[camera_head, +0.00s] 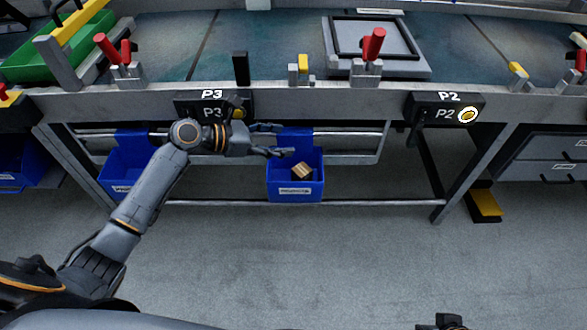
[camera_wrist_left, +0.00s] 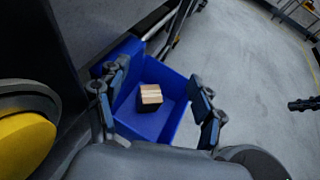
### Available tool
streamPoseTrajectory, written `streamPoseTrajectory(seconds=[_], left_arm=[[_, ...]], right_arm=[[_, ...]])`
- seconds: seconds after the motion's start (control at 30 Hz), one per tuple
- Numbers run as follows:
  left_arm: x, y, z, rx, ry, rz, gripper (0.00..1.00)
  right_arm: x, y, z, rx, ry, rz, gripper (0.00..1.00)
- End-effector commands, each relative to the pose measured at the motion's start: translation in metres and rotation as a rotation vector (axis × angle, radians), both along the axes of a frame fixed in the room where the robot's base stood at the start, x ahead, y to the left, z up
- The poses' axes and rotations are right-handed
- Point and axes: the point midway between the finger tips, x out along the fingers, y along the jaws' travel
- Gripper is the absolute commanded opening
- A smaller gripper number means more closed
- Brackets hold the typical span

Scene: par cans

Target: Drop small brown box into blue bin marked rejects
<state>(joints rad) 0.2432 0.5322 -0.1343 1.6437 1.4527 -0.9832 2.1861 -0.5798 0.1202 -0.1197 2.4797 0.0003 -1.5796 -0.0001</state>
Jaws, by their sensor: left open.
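The small brown box (camera_head: 301,170) shows within the opening of a blue bin (camera_head: 295,191) that hangs under the bench. The bin's white front label is too small to read. In the left wrist view the box (camera_wrist_left: 151,95) shows inside the blue bin (camera_wrist_left: 172,85), apart from both fingers; I cannot tell whether it rests on the bin floor. My left gripper (camera_head: 281,140) is open and empty, above the bin's back part. In the left wrist view its fingers (camera_wrist_left: 155,102) spread on either side of the box. My right gripper (camera_head: 445,322) shows partly at the bottom edge.
Another blue bin (camera_head: 128,178) hangs to the left, partly behind my left arm. The metal bench edge (camera_head: 330,98) and the P3 button box (camera_head: 205,105) are close above my left gripper. A lower rail runs behind the bins. The grey floor in front is clear.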

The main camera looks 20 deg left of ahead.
Motion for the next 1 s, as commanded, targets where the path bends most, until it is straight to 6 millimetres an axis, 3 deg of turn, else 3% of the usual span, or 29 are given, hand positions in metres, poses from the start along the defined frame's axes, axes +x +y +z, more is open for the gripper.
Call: streamPoseTrajectory(seconds=[0.3,0.5,1.0], left_arm=[[-0.044,0.058,-0.002,0.003,0.006,0.002,0.68],[-0.061,0.081,-0.002,0.001,0.003,0.001,0.68],[-0.066,0.089,-0.001,0.001,0.001,-0.001,0.68]], right_arm=[[0.0,0.0,0.0,0.0,0.0,0.0,0.0],[0.0,0.0,0.0,0.0,0.0,0.0,0.0],[0.0,0.0,0.0,0.0,0.001,0.0,0.0]])
